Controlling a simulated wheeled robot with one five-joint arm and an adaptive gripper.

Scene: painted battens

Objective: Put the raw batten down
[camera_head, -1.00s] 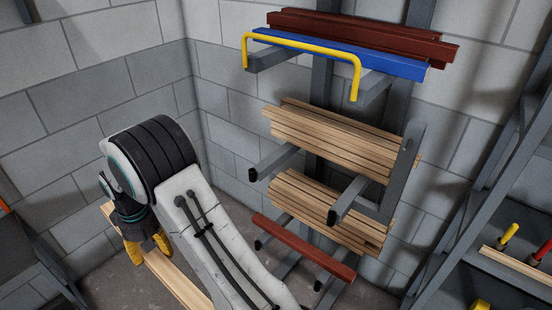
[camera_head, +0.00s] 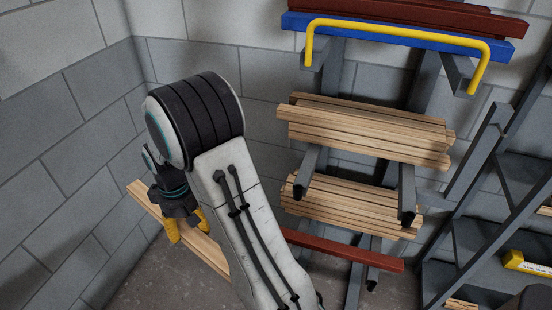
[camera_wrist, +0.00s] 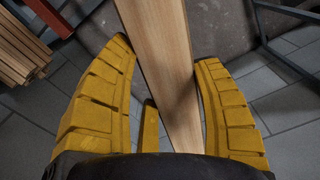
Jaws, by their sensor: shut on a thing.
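The raw batten (camera_head: 205,247) is a long bare wooden strip held in the air to the left of the rack. My gripper (camera_head: 187,240) has yellow fingers and is shut on the batten. In the wrist view the batten (camera_wrist: 158,50) runs between the yellow fingers of my gripper (camera_wrist: 168,95) and out past the top edge.
A grey rack (camera_head: 408,195) against the block wall holds two stacks of raw battens, an upper (camera_head: 365,128) and a lower (camera_head: 350,205). Red battens lie at the top and on a low arm (camera_head: 345,252). Shelving (camera_head: 470,220) stands at right.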

